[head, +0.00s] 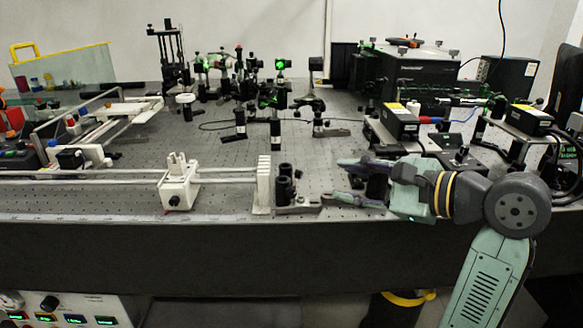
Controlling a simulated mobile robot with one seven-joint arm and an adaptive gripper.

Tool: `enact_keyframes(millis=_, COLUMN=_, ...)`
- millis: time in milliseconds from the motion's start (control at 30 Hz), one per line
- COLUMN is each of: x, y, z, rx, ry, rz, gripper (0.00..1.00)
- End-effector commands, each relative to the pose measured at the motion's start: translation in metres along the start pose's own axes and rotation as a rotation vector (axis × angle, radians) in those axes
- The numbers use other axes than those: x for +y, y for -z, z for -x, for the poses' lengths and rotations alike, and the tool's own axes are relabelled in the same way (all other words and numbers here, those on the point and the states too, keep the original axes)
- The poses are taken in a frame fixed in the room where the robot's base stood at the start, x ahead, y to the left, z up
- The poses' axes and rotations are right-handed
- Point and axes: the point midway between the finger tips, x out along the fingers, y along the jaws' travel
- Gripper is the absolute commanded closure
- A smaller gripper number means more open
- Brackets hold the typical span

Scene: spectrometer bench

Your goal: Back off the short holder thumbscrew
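Dark cylindrical post holders (284,188) stand close together near the bench's front edge, right of a white ribbed block. A grey slotted base plate (302,206) lies at their foot. A small dark knob-like bump (298,174) shows on their right side; I cannot tell for sure that it is the short holder's thumbscrew. My gripper (334,180) is right of the holders, pointing left, its two fingers spread apart. Its fingertips are apart from the holders, with a gap of bench between. A dark shape (376,187) shows between the fingers' roots; I cannot tell what it is.
The white ribbed block (264,185) and a white rail mount (177,186) stand left of the holders. Posts with optics (275,125) stand behind. Boxes and a black controller (456,160) fill the right side. Perforated bench top (225,152) is bare in the middle.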

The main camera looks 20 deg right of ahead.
Motion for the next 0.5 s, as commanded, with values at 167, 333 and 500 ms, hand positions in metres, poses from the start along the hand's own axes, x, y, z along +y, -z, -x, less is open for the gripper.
enact_keyframes(millis=167, x=0.0, y=0.0, z=-0.02, rx=-0.002, ry=-0.003, rz=-0.002, gripper=0.66)
enact_keyframes(millis=333, x=0.0, y=-0.001, z=-0.054, rx=-0.002, ry=-0.003, rz=0.0, gripper=0.66)
enact_keyframes(millis=500, x=0.0, y=0.0, z=-0.083, rx=-0.001, ry=-0.001, rz=0.0, gripper=0.66)
